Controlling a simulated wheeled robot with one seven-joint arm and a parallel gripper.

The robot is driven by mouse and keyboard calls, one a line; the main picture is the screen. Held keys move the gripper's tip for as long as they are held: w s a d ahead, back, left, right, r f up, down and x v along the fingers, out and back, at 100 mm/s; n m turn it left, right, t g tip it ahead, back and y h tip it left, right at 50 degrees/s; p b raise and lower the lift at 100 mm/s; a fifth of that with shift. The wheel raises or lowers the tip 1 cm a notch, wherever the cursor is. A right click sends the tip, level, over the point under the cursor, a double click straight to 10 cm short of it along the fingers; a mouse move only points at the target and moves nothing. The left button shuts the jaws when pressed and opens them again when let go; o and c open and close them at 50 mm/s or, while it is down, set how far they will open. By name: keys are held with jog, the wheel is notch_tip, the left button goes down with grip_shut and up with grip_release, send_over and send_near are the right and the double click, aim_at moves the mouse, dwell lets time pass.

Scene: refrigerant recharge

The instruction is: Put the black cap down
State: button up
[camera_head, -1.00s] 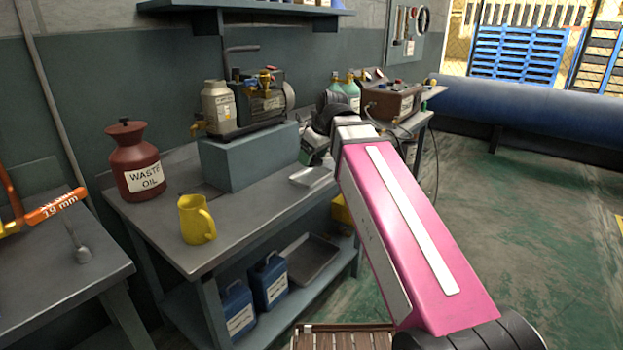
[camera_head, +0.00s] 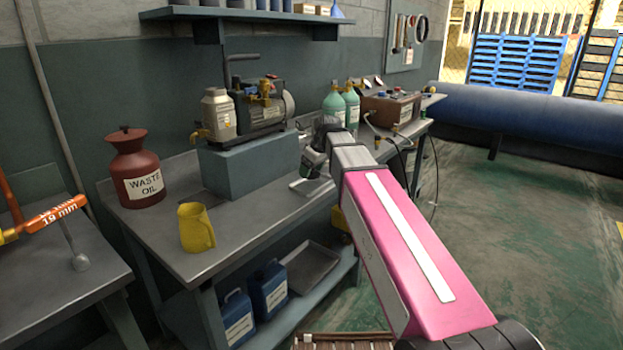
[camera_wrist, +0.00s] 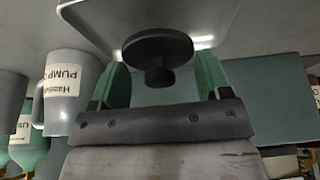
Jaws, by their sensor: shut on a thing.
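The black cap (camera_wrist: 157,47), a round disc with a short knob, is in the wrist view between the green fingers of my gripper (camera_wrist: 160,66). My gripper is shut on it. Beyond the cap is a light grey metal tray (camera_wrist: 95,18) on the bench. I cannot tell whether the cap touches the tray. In the head view, the tray (camera_head: 308,186) lies on the bench in front of the blue-grey block, just below my gripper (camera_head: 312,163). My arm and wrist partly hide the gripper there, and the cap cannot be made out.
A grey pump-oil jug (camera_wrist: 68,90) stands beside the gripper in the wrist view. The vacuum pump (camera_head: 250,108) sits on the block (camera_head: 245,158). Green bottles (camera_head: 342,106) and a brown box (camera_head: 392,107) stand behind. A yellow jug (camera_head: 196,228) and red waste-oil can (camera_head: 137,170) are left.

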aim_at(311, 177)
jog(key=shift+f, duration=1.75)
jog(key=shift+f, duration=0.1)
jog(key=o, duration=0.9)
jog(key=v, duration=1.2)
